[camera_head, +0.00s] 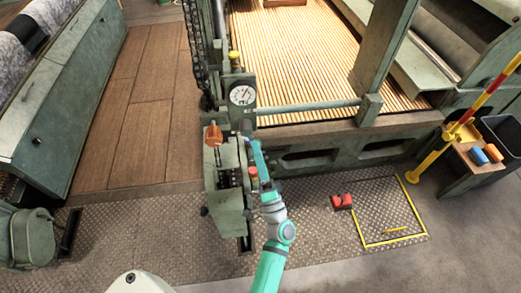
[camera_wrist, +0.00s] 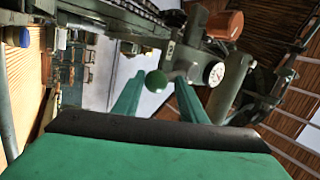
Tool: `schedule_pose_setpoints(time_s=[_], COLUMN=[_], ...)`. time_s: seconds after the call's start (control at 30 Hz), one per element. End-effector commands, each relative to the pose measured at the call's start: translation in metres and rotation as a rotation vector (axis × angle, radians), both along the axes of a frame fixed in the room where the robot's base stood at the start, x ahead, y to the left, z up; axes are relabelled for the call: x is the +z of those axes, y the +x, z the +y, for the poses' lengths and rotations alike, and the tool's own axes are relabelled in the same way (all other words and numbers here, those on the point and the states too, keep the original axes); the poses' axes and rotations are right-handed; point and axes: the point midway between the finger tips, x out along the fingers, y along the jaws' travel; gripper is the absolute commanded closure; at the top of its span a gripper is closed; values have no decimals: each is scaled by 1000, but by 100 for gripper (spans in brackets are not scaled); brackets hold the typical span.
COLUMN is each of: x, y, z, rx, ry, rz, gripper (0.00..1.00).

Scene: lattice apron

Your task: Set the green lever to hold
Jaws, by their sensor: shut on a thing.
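The green lever's round knob (camera_wrist: 156,81) shows in the wrist view between the two teal fingers of my gripper (camera_wrist: 157,88). The gripper is shut on it. In the head view my gripper (camera_head: 257,153) reaches the right side of the grey-green control stand (camera_head: 226,192), and the lever is hidden there. The lever's shaft and any hold marking cannot be made out.
An orange knob (camera_head: 213,135) tops the stand's left side, and a red knob (camera_head: 253,172) is close by my gripper. A dial gauge (camera_head: 242,95) stands behind. A red pedal-like block (camera_head: 342,201) lies on the floor plate near a yellow outline (camera_head: 425,232).

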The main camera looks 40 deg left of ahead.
Motion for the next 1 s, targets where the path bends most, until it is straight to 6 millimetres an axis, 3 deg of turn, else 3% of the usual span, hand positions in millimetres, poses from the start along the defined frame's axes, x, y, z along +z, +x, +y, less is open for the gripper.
schedule_pose_setpoints(time_s=[0.57,0.6,0.67,1.0], x=[7,7,6,1], y=[-3,-3,-2,-3], z=[7,7,6,2], rx=[7,7,7,1], ry=[28,28,27,26], rz=[9,9,10,17], gripper=[100,55,42,42])
